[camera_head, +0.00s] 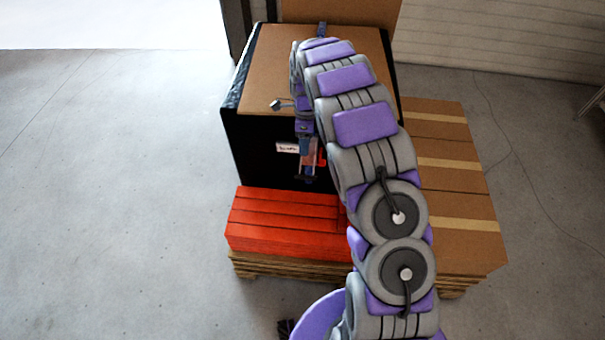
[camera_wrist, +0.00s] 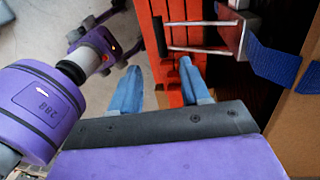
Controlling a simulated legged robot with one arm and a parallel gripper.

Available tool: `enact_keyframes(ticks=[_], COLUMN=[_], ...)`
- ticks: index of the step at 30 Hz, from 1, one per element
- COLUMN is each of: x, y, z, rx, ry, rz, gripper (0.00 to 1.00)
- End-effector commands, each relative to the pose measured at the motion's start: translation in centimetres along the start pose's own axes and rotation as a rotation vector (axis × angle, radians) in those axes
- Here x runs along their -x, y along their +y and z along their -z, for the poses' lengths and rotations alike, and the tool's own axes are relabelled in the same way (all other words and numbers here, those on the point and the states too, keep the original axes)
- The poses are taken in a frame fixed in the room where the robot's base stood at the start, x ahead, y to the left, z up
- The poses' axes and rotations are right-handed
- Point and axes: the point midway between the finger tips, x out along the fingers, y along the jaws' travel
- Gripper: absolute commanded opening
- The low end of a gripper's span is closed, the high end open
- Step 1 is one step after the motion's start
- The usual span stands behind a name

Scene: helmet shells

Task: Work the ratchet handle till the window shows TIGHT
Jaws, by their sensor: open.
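The ratchet handle (camera_wrist: 161,36) shows in the wrist view as a dark crossbar on thin metal side arms. The arms run right to a metal ratchet body (camera_wrist: 240,28) with a blue strap (camera_wrist: 275,65). My gripper (camera_wrist: 158,78) is open, its two blue fingers apart and empty. In the wrist view the handle lies just beyond the fingertips, with no clear contact. In the head view my gripper hangs by the front of a black-sided crate (camera_head: 258,140). A small white plate (camera_head: 287,148) with dark lettering is there, too small to read.
Red-orange boxes (camera_head: 270,222) sit below the crate's front on a wooden pallet (camera_head: 262,266); they also show in the wrist view (camera_wrist: 184,12). Brown cartons (camera_head: 455,215) stand at the right. Open grey floor (camera_head: 110,190) lies to the left.

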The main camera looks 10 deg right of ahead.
Motion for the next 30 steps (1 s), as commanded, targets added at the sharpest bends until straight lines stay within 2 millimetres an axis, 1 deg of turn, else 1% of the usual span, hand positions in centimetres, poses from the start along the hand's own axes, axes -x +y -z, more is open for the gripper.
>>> enact_keyframes(ticks=[1, 3, 15, 18, 24, 30], x=[-1.4, -2.8, -10.5, -11.9, -13.4, -13.7], y=[0.1, 0.1, 0.1, 0.1, 0.1, 0.1], z=[0.1, 0.1, 0.1, 0.1, 0.1, 0.0], rx=[-0.001, 0.000, 0.002, 0.002, 0.002, 0.002], ry=[0.002, 0.002, 0.002, 0.001, 0.001, 0.000], rz=[-0.007, -0.006, -0.006, -0.002, -0.001, 0.000], gripper=[0.46, 0.46, 0.46, 0.46, 0.46, 0.46])
